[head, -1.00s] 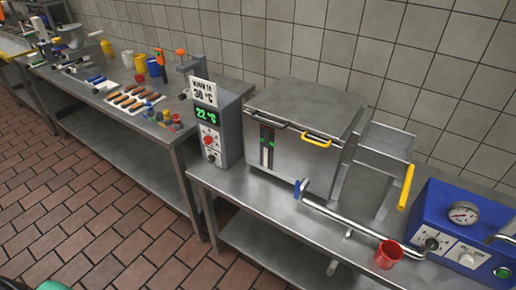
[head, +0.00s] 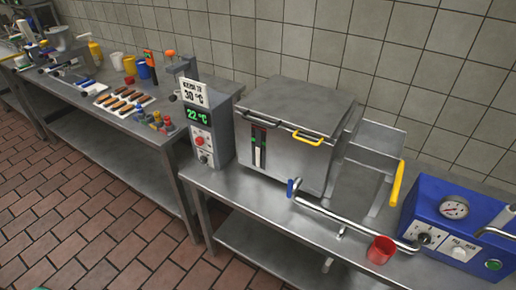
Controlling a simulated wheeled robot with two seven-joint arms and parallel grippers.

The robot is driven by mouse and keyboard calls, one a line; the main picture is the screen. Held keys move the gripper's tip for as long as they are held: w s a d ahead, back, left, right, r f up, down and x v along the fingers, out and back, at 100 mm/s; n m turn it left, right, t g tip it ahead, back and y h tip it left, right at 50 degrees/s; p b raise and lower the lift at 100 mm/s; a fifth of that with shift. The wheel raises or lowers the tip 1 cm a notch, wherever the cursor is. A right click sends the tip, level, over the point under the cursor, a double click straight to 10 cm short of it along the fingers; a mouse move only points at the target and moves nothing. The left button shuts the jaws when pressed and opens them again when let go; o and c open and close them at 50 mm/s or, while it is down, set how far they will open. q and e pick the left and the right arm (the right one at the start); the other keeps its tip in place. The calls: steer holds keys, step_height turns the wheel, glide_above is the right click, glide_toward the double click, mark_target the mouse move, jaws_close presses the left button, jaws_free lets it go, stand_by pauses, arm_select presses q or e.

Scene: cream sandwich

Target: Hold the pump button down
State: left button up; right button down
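A blue machine (head: 430,205) stands on the steel bench at the right. Its front has a round gauge (head: 454,207), a black knob (head: 424,238), a white control (head: 460,252) and a green button (head: 493,265). The labels are too small to read, so I cannot tell which one is the pump button. A metal lever or pipe (head: 496,223) juts out at the right edge. Neither of my grippers is in view, and nothing touches the machine's front controls.
A red cup (head: 381,250) stands left of the blue machine, near a long metal pipe with a blue end (head: 345,219). A lidded steel tank (head: 290,135) and a grey unit reading 22 °C (head: 208,130) stand farther left. A second bench holds a tray of brown bars (head: 125,101).

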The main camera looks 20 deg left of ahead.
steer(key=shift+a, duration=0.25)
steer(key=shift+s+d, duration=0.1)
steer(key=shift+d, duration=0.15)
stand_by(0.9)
